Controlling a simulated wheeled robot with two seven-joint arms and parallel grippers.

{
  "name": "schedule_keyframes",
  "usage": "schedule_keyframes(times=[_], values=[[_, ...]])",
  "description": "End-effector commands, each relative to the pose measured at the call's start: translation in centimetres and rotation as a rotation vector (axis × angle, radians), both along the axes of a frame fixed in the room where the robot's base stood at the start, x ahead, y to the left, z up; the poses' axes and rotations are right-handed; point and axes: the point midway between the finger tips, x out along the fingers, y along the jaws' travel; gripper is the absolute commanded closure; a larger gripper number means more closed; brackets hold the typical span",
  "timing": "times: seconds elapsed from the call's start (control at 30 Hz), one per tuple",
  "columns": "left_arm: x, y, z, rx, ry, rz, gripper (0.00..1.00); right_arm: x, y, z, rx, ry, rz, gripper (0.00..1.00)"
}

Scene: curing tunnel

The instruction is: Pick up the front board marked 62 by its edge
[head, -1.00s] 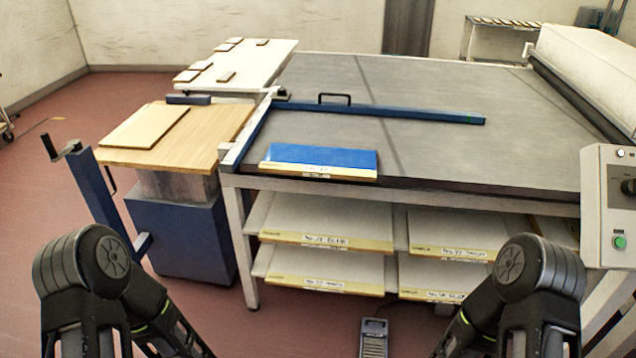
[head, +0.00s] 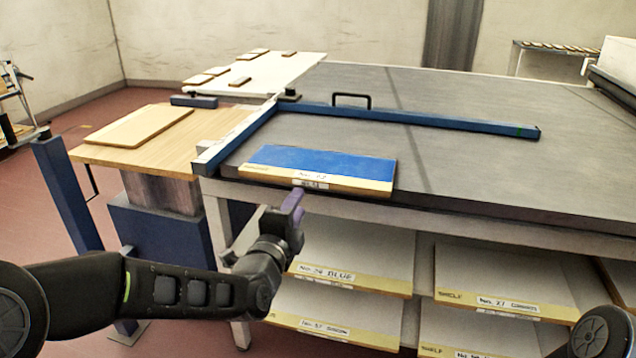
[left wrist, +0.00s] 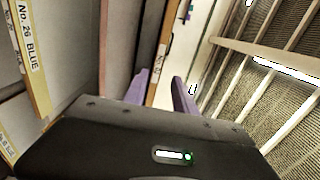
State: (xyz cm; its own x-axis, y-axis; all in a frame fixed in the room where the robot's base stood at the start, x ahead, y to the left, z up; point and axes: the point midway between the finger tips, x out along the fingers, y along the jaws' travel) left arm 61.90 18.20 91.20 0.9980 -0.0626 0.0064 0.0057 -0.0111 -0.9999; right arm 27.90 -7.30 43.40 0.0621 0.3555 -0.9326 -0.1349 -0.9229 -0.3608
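The front board (head: 320,160) has a blue top and a yellow front edge with a small white label, hard to read but like 62. It lies flat on the grey table at its front left corner, its front edge along the table's edge. My left gripper (head: 296,200) is just in front of and below that labelled edge in the head view. In the left wrist view its two purple fingers (left wrist: 162,95) are apart, with the board's labelled edge (left wrist: 164,45) ahead, in line with the gap. I cannot tell whether they touch it. My right gripper is out of view.
Below the table, shelves hold several labelled boards (head: 350,262). A blue fence bar (head: 430,120) with a black handle crosses the grey table (head: 480,165) behind the board. A wooden side table (head: 185,150) with a plain panel stands left.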

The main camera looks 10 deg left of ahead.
Motion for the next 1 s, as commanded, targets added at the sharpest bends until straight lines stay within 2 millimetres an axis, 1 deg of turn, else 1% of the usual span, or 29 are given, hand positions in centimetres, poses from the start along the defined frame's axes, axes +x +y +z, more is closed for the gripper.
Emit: schedule_keyframes(times=[0.37, 0.57, 0.77, 1.0], values=[[0.1, 0.0, -0.1, 0.011, 0.003, -0.001, 0.67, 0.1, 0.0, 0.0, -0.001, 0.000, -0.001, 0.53], [1.0, -0.1, -0.2, 0.010, 0.004, -0.002, 0.67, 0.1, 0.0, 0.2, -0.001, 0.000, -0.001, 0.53], [3.4, -0.3, -0.1, 0.010, 0.005, -0.002, 0.67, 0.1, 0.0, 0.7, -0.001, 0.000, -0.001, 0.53], [6.9, -0.5, -0.1, 0.008, 0.004, -0.001, 0.67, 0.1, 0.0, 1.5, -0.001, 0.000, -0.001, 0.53]])
